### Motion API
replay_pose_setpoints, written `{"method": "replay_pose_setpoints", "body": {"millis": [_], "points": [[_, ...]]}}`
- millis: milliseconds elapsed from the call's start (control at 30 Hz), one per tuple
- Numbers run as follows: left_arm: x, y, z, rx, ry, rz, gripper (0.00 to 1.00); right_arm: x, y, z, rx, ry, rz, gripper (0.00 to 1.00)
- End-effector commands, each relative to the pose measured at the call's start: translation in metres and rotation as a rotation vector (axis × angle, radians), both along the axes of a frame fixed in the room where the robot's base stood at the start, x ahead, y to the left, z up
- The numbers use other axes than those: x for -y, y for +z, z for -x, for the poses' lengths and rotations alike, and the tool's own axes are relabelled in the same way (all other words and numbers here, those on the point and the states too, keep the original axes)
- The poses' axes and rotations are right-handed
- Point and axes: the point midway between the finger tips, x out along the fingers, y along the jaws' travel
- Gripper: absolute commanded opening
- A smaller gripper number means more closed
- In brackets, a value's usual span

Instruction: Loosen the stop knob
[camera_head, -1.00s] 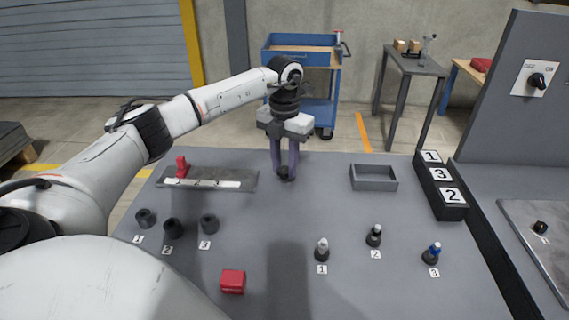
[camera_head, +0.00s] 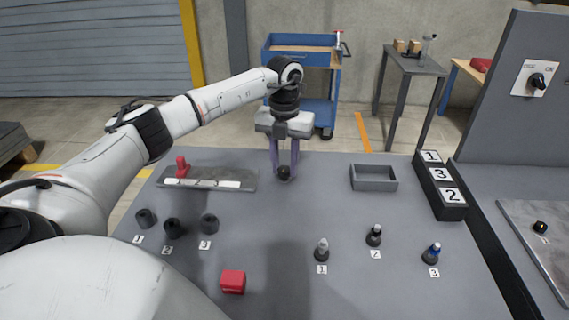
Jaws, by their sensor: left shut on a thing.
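The stop knob appears to be the small dark round knob (camera_head: 284,174) on the table toward the back, right of the grey rail plate. My left gripper (camera_head: 284,167) points straight down over it, with its two purple fingers shut on the knob from either side. The fingertips partly cover the knob, and its base is hard to make out. My right gripper is not in view.
The rail plate (camera_head: 245,180) with a red handle (camera_head: 181,167) lies left of the gripper. A grey tray (camera_head: 373,178) stands to the right. Several dark sockets, several numbered pegs and a red block (camera_head: 233,282) are nearer the front. The table's middle is clear.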

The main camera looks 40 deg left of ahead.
Motion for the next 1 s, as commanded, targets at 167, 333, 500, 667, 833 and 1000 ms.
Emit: {"method": "replay_pose_setpoints", "body": {"millis": [167,333,500,667,833,1000], "points": [[0.000,0.000,0.000,0.001,-0.001,0.000,0.47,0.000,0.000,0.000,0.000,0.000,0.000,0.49],[0.000,0.000,0.000,0.000,-0.001,0.000,0.47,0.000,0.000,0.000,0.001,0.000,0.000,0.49],[0.000,0.005,-0.001,0.002,-0.001,0.000,0.47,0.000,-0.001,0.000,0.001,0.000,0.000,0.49],[0.000,0.030,-0.001,0.005,-0.001,0.000,0.47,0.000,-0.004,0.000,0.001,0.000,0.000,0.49],[0.000,0.065,-0.002,0.006,-0.001,0.001,0.47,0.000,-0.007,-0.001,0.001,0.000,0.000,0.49],[0.000,0.091,-0.001,0.004,-0.001,0.000,0.47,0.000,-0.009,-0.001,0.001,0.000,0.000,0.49]]}}
